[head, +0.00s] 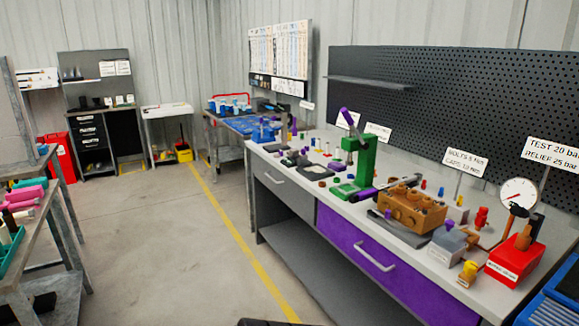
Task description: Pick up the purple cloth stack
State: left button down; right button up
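I cannot make out a purple cloth stack in the head view. The purple things that show clearly are a drawer front (354,252) in the long workbench, the lever handle (345,115) of a green press, and small purple parts on the bench top. Pink and magenta rolled or folded items (24,194) lie on a table at the left edge; I cannot tell whether they are cloth. Neither of my grippers is in view.
The long workbench (290,207) fills the right side, with the green press (362,165), a brown pump block (411,209) and a red gauge unit (515,262) on it. A grey table (62,205) stands at left. The floor (165,265) between is clear.

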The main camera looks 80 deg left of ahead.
aim_at(335, 165)
jog(key=u, duration=2.4)
jog(key=i+j+z, duration=0.1)
jog(key=z, duration=0.25)
jog(key=i+j+z, duration=0.1)
jog(key=z, duration=0.2)
jog(key=i+j+z, duration=0.15)
jog(key=z, duration=0.2)
